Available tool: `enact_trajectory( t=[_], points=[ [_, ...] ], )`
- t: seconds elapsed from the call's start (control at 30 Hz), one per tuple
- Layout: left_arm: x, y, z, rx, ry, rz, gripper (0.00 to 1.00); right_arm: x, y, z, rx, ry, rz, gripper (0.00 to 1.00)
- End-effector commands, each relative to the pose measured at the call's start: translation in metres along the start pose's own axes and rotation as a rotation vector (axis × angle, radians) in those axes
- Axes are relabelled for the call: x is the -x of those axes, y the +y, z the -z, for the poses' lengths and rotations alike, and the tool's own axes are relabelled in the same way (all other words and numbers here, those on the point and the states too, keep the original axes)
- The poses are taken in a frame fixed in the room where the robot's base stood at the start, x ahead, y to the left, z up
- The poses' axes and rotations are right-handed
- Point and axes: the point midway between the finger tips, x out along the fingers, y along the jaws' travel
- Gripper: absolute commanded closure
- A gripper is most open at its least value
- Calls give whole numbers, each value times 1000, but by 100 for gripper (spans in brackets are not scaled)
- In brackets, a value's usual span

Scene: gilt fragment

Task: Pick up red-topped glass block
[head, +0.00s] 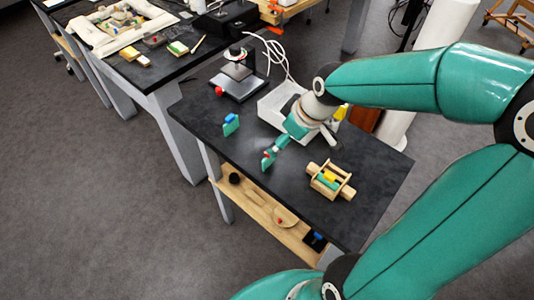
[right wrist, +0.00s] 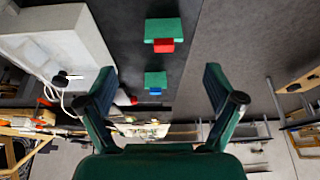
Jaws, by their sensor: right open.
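The red-topped glass block (head: 266,162) is a small green block with a red part, standing on the dark tabletop in the head view. In the right wrist view the red-topped glass block (right wrist: 162,29) is at the top middle, beyond the fingertips. My right gripper (right wrist: 157,76) is open, its two fingers apart with nothing held between them. In the head view my right gripper (head: 284,140) is close to the block, at its upper right; contact cannot be told. A similar blue-topped block (head: 230,127) stands further left. My left gripper is not in view.
A wooden frame with yellow and green pieces (head: 330,181) lies right of the block. A white tray (head: 270,113) is behind my gripper, and a black stand (head: 238,84) is at the back. The dark table (head: 205,110) is clear near its left edge.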

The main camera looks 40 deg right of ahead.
Motion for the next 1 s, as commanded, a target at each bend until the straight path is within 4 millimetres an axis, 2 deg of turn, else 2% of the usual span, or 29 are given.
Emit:
enact_trajectory(
  t=[0.1, 0.3, 0.57, 0.83, 1.0],
  points=[
    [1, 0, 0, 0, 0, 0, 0, -29, -2, 0, 4, -7, 5, 8],
    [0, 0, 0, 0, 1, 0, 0, -63, -3, 2, 7, -4, 5, 8],
    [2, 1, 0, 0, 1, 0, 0, -78, -4, 4, 11, -2, 5, 8],
    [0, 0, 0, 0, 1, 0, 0, -115, -8, 10, 11, -3, 7, 8],
    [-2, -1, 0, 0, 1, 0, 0, -125, -8, 11, 10, 0, 6, 8]
  ],
)
